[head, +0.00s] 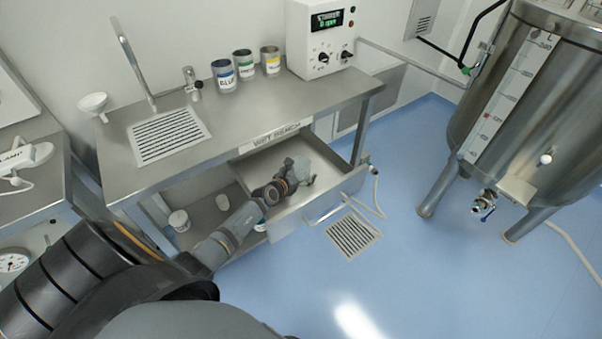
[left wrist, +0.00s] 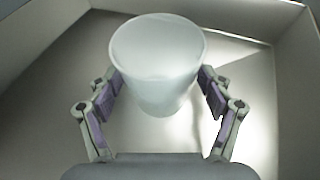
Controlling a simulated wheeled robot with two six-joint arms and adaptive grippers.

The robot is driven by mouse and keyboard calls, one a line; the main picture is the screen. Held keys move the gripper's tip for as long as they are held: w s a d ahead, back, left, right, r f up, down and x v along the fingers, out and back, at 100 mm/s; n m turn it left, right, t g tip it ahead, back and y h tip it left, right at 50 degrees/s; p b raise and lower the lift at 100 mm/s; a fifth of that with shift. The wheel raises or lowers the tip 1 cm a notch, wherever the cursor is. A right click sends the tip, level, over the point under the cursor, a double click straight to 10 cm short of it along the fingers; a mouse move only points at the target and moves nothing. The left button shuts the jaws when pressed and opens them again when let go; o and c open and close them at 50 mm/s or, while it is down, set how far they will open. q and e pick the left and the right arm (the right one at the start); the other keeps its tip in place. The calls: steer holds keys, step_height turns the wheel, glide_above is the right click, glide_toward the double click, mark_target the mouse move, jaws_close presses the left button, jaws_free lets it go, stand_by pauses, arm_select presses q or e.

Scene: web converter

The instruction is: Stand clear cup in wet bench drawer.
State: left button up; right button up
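The clear cup (left wrist: 155,65) looks pale and translucent in the left wrist view, with its open rim toward the top and its body narrowing downward. My left gripper (head: 305,178) reaches into the open wet bench drawer (head: 262,165). In the left wrist view its two fingers lie against opposite sides of the cup and appear shut on it. The cup is inside the drawer walls; whether its base touches the drawer floor is unclear. My right gripper is not in view.
The bench top (head: 190,165) carries a blue-labelled can (head: 224,78), a green-labelled can (head: 245,66), a yellow-labelled can (head: 270,62) and a control box (head: 322,40). Containers stand on the shelf below. A steel tank (head: 540,120) stands at right. The blue floor between is mostly clear.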

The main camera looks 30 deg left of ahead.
arm_select(q)
steer(key=shift+r+p, duration=0.3)
steer(key=p+v, duration=0.5)
steer(key=v, duration=0.5)
steer(key=shift+s+r+p, duration=0.2)
steer(key=shift+s+p, duration=0.1)
steer(key=shift+p, duration=0.1)
steer(key=shift+s+r, duration=0.1)
steer(key=shift+s, duration=0.5)
